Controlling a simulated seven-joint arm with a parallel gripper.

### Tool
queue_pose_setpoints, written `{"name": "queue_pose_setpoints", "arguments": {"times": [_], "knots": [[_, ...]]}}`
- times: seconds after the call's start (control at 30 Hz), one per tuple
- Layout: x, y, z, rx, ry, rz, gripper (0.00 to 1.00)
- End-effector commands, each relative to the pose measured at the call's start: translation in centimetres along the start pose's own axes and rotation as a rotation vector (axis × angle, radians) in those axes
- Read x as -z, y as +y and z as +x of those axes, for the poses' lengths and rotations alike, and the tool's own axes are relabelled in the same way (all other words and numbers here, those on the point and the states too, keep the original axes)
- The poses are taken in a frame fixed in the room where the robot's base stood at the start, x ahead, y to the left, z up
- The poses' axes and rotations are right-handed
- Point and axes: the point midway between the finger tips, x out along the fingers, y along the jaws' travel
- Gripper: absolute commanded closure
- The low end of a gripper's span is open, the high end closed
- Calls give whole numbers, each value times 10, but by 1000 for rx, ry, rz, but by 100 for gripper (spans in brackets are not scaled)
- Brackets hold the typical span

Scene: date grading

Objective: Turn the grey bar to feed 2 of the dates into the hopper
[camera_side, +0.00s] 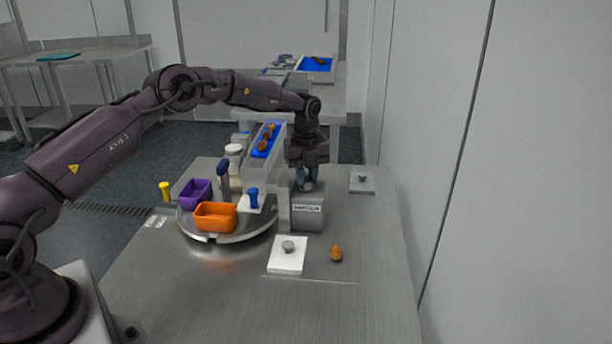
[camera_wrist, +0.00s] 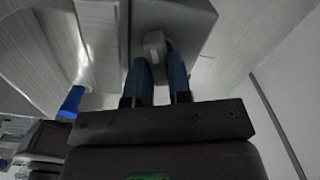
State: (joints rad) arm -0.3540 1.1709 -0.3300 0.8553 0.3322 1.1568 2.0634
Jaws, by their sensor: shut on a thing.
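My gripper (camera_side: 305,185) points down over the grey labelled housing (camera_side: 307,218) to the right of the sloped feeder. In the wrist view, its two blue fingers (camera_wrist: 163,82) are closed around the grey bar (camera_wrist: 153,43) on top of the grey block. The side view does not show the bar clearly behind the fingers. Several brown dates (camera_side: 265,140) lie in a row in the blue channel (camera_side: 258,153) of the feeder. I cannot tell which part is the hopper.
A round turntable (camera_side: 200,235) carries an orange bin (camera_side: 216,217) and a purple bin (camera_side: 195,193) left of the feeder. A loose orange-brown date (camera_side: 336,253) lies beside a white plate with a grey knob (camera_side: 288,247). Another knobbed plate (camera_side: 362,184) stands right. The front table is clear.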

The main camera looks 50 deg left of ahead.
Motion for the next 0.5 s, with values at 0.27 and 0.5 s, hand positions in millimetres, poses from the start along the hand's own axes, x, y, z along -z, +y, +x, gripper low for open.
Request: {"name": "queue_pose_setpoints", "arguments": {"times": [0.27, 0.5], "knots": [[0, -2, -1, 1, 0, -265, 100], [0, -3, -1, 1, 0, -493, 100]]}}
